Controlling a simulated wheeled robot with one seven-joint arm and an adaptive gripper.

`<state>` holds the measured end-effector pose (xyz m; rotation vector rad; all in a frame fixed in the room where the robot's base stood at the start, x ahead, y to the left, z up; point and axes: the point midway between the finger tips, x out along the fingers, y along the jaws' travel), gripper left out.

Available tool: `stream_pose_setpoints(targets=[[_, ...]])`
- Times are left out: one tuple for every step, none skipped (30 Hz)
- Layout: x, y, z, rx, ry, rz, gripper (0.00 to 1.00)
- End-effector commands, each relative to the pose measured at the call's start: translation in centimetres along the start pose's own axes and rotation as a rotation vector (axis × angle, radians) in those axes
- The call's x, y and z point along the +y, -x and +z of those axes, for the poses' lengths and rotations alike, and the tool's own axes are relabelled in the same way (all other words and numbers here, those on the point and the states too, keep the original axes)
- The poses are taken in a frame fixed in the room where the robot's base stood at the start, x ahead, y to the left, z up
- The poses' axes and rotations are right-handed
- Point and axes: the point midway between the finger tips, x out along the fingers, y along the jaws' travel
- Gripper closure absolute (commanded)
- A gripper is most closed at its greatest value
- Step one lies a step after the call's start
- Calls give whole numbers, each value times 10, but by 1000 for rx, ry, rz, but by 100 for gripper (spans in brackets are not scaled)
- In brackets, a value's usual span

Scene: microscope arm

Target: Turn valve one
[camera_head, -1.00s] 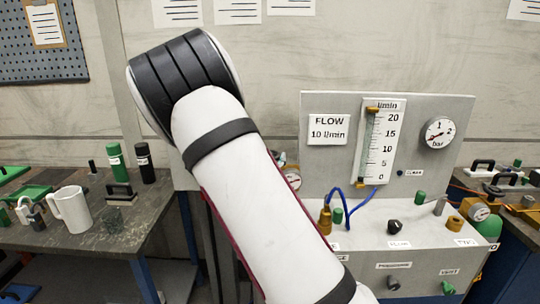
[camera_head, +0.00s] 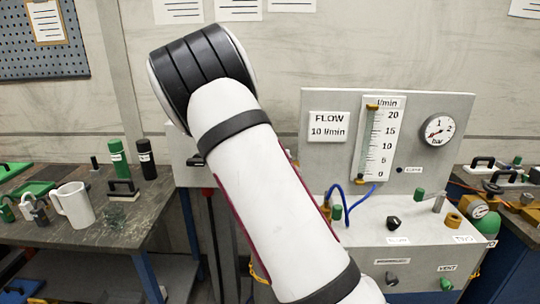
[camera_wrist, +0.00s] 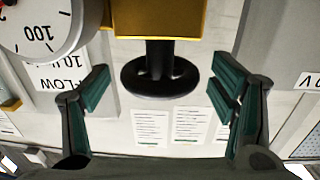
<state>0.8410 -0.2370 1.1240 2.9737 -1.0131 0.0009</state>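In the wrist view a black round knob (camera_wrist: 160,78) on a short black stem projects from a yellow body (camera_wrist: 158,20). It looks like a valve handle; I read no number on it. My gripper (camera_wrist: 155,88) is open, with one teal-padded finger at each side of the knob and clear gaps to both. How far the knob lies in depth between the fingers is hard to tell. In the head view my arm hides the gripper and this knob. The grey flow panel (camera_head: 290,170) there carries a l/min flow tube (camera_head: 375,140) and a bar gauge (camera_head: 438,130).
A round gauge (camera_wrist: 42,25) marked 100 is close to the left finger in the wrist view. The console has a black knob (camera_head: 393,223), green knobs (camera_head: 446,284) and a blue hose (camera_head: 355,205). A left bench holds a white mug (camera_head: 74,205) and bottles.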

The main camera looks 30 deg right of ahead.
Motion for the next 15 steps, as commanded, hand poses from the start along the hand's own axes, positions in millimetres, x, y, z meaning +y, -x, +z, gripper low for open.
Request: stream_pose_setpoints(targets=[[0,0,0,0,0,0,21],[0,0,0,0,0,0,21],[0,0,0,0,0,0,21],[0,0,0,0,0,0,21],[0,0,0,0,0,0,21],[0,0,0,-1,0,0,21],[0,1,0,-1,0,0,21],[0,2,0,-1,0,0,21],[0,5,0,-1,0,0,21],[0,8,0,-1,0,0,21],[0,11,0,-2,0,0,21],[0,17,1,-3,0,0,21],[0,22,0,-2,0,0,21],[0,28,0,-2,-1,0,21],[-1,36,0,-3,-1,-1,21]])
